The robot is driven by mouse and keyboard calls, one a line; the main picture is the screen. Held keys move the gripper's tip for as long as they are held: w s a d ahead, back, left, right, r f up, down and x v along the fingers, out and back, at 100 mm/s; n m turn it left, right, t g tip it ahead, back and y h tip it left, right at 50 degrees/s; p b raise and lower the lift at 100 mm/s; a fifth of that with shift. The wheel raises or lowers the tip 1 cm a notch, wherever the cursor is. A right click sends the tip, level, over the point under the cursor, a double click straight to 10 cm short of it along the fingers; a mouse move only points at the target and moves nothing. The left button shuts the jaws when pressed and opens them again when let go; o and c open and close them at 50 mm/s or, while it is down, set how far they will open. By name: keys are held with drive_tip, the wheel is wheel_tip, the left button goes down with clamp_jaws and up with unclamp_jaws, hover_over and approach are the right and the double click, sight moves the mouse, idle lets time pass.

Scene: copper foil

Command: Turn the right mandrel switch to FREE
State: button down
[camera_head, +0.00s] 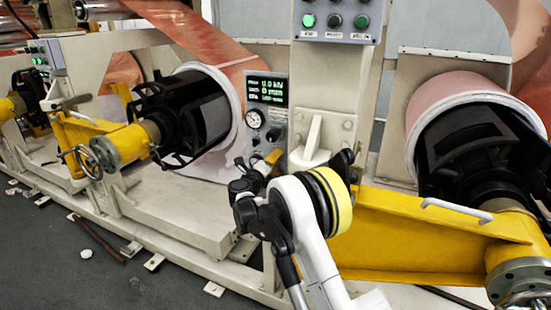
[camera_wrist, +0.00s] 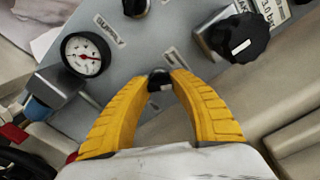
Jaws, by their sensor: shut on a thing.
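My gripper (camera_wrist: 162,82) has its two yellow fingers closed on a small black switch (camera_wrist: 159,76) with a light mark, on the grey control panel (camera_wrist: 118,52). A label beside the switch is too small to read. I cannot tell the switch's set position, as the fingers cover its sides. In the head view, the same panel (camera_head: 284,112) is at the centre, and a yellow bit of my gripper (camera_head: 273,157) shows at its lower edge. The switch itself is hidden there by my wrist.
A pressure gauge (camera_wrist: 86,54) marked SUPPLY and a large black knob (camera_wrist: 238,38) sit close to my fingers. A yellow arm (camera_head: 400,235) with a black mandrel (camera_head: 468,150) stands right; another mandrel (camera_head: 190,115) is left. A rod (camera_head: 98,239) lies on the floor.

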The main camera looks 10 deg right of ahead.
idle(0.3)
drive_tip(key=c, duration=1.1)
unclamp_jaws()
drive_tip(key=shift+s, duration=0.1)
drive_tip(key=v, duration=1.2)
